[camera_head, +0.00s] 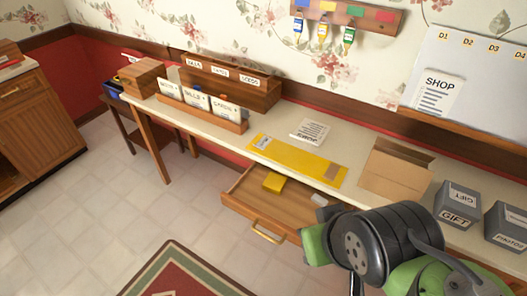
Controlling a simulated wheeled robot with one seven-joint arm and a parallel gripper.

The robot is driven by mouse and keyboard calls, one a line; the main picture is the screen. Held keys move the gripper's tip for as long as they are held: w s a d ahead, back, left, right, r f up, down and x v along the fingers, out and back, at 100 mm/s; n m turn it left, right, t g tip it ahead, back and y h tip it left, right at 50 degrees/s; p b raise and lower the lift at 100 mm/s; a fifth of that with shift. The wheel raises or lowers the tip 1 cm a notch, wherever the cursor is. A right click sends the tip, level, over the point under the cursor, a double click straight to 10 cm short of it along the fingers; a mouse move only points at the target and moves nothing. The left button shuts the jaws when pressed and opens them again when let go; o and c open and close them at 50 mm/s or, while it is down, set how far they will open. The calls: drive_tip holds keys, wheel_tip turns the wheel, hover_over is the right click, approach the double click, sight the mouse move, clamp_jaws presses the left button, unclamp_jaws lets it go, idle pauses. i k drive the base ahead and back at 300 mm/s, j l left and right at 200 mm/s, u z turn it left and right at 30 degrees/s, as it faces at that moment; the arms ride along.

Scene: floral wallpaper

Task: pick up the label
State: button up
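I cannot tell for sure which item is the label. A small whitish piece (319,200) lies in the open drawer (262,207), at its right end. A white printed sheet (310,131) lies on the long table (362,147), and a yellow envelope (312,165) with a white patch at its left end lies in front of it. Green and black links of my arm cover the lower right, over the drawer's right end. My gripper's fingers do not show.
A yellow block (273,182) lies in the drawer. An open cardboard box (394,170) and a grey GIFT box (456,204) stand right on the table. Wooden file holders (230,89) stand left. A key rack (350,14) hangs above. The floor at left is clear.

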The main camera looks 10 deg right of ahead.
sight(262, 143)
drive_tip(key=i+j+z, duration=0.1)
drive_tip(key=j, duration=0.3)
drive_tip(key=i+j+z, duration=0.15)
drive_tip(key=j, duration=0.3)
drive_tip(key=i+j+z, duration=0.1)
drive_tip(key=j, duration=0.35)
drive_tip(key=i+j+z, duration=0.15)
drive_tip(key=i+j, duration=0.2)
drive_tip(key=i+j+z, duration=0.15)
drive_tip(key=i+j, duration=0.2)
drive_tip(key=i+j+z, duration=0.15)
drive_tip(key=i+j, duration=0.15)
drive_tip(key=j, duration=0.25)
drive_tip(key=i+j+z, duration=0.2)
drive_tip(key=i, duration=0.3)
drive_tip(key=i+z, duration=0.2)
drive_tip(key=i, duration=0.25)
